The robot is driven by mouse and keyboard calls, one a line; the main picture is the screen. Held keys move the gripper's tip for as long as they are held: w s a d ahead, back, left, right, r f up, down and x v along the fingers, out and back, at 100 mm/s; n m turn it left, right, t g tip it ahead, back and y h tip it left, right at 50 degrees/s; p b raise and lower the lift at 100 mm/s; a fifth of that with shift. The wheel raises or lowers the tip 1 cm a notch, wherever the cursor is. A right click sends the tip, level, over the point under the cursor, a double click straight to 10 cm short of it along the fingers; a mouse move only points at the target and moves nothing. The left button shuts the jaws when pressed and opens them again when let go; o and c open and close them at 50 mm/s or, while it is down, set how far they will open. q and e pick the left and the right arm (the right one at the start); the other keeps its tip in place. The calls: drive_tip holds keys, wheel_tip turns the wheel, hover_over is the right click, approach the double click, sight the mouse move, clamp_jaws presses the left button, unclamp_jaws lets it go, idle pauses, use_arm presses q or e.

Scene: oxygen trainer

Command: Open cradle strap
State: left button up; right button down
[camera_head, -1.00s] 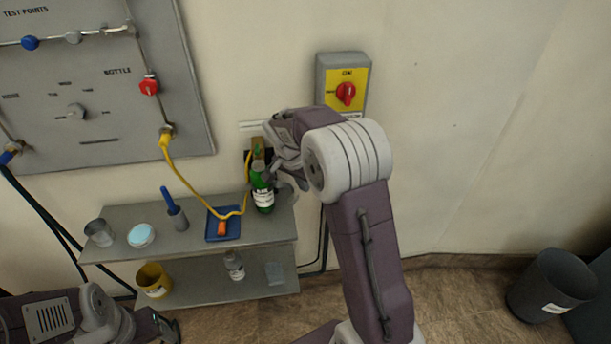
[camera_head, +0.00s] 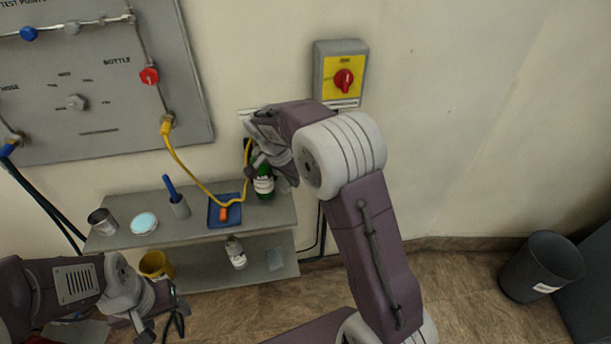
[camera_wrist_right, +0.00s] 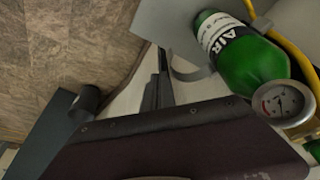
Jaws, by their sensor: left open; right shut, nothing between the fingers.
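The green AIR bottle (camera_head: 264,184) stands at the right end of the upper shelf against the wall, partly covered by my right gripper (camera_head: 258,160). In the right wrist view the bottle (camera_wrist_right: 245,62) shows its label, with a round gauge (camera_wrist_right: 281,103) at its near end. A thin grey curved band (camera_wrist_right: 188,72) lies beside the bottle, probably the cradle strap; I cannot tell whether it is fastened. My right gripper's dark fingers (camera_wrist_right: 157,85) are shut and empty, close to that band; contact is unclear. My left gripper (camera_head: 174,325) is open and empty, low at the left.
A yellow hose (camera_head: 190,172) runs from the wall panel (camera_head: 100,150) toward the bottle. The upper shelf (camera_head: 160,236) holds a blue tray (camera_head: 213,221), a metal cup (camera_head: 102,221) and other small items. A switch box (camera_head: 325,75) is above; a bin (camera_head: 541,267) stands at far right.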

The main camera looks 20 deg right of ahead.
drive_tip(key=shift+w+d, duration=0.1)
idle(0.3)
drive_tip(key=shift+w+d+p, duration=0.95)
drive_tip(key=shift+w+d, duration=0.1)
drive_tip(key=shift+d, duration=1.35)
drive_tip(key=w+p+v, duration=0.1)
drive_tip(key=v, duration=0.8)
drive_tip(key=shift+s+a+r, duration=0.2)
drive_tip(key=shift+r, duration=0.25)
